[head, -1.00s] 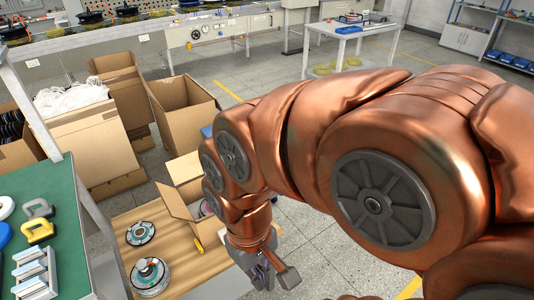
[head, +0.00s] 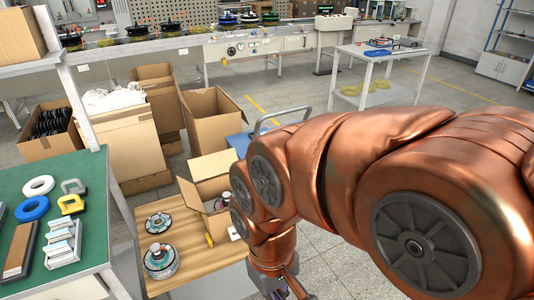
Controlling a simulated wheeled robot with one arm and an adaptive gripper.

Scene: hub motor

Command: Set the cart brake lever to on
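A blue cart (head: 238,142) with a grey tubular handle (head: 284,113) stands on the floor behind my arm. My arm covers most of it. I cannot make out a brake lever or its setting. My gripper (head: 287,289) points down at the bottom edge of the head view, just right of the wooden table. It is small and partly cut off by the frame edge, so I cannot tell whether its fingers are open or holding something. It is well in front of the cart.
A wooden table (head: 190,247) holds motor parts (head: 160,260) and an open carton (head: 207,178). A green-topped bench (head: 88,185) stands at left. Large cardboard boxes (head: 212,122) stand behind. A white table (head: 381,63) is farther back. Floor shows around the cart.

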